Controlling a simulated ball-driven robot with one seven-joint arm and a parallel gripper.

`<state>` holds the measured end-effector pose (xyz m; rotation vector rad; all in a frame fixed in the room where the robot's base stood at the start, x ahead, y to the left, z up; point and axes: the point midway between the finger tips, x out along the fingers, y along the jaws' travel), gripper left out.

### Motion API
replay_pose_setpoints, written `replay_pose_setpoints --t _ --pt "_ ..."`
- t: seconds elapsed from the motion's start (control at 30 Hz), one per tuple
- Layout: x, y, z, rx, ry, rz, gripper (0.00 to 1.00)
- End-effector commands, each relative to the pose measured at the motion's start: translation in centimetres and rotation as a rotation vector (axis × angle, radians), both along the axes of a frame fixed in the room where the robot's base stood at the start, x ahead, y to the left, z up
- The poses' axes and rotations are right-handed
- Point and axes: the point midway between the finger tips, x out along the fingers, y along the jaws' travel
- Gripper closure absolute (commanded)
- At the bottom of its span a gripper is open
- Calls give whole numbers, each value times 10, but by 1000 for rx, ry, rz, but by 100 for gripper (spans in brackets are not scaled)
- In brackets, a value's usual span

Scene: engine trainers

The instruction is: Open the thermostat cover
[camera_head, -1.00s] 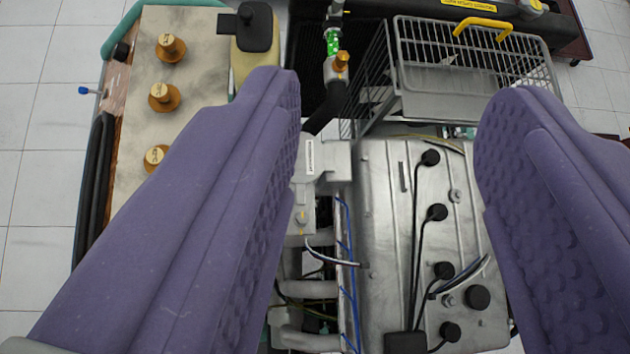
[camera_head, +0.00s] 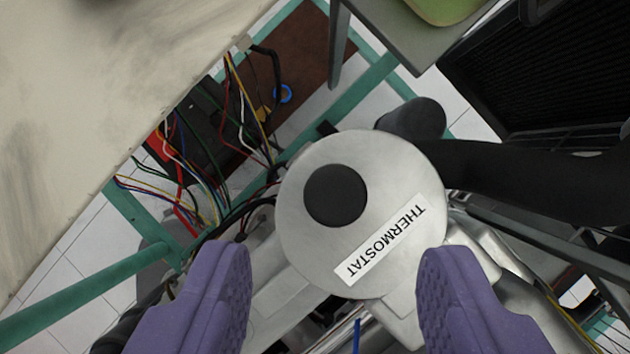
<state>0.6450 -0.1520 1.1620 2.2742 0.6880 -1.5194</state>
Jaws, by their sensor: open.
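The thermostat cover (camera_head: 300,240) is a round grey metal disc near the middle of the camera view, with a white label (camera_head: 381,240) reading THERMOSTAT. A black round knob (camera_head: 335,195) stands on its upper left part. The cover looks closed, lying over its housing. My gripper (camera_head: 338,290) has two purple padded fingers, open and wide apart. Their tips are at the lower left and lower right of the cover, with nothing between them but the cover's lower part in view behind. I cannot tell whether either finger touches it.
A black hose (camera_head: 530,175) runs right from beside the cover. A green frame (camera_head: 365,85) and loose coloured wires (camera_head: 190,160) lie to the left and behind. A pale panel (camera_head: 90,110) fills the upper left. A black radiator grille (camera_head: 535,65) is at upper right.

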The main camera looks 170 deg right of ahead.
Motion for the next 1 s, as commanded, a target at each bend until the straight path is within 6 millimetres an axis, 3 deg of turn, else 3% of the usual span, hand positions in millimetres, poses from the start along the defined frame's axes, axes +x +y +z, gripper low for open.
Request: replay_pose_setpoints --t 0.1,0.3,0.6,0.63,0.87,1.0 --pt "7 5 -22 0 1 1 46" --pt "15 10 -44 -2 0 1 46" --pt "17 11 -48 -2 -1 -1 46" --pt "17 11 -48 -2 -1 -1 49" --pt "17 11 -48 -2 -1 -1 100" --pt "17 11 -48 -2 -2 -1 100"
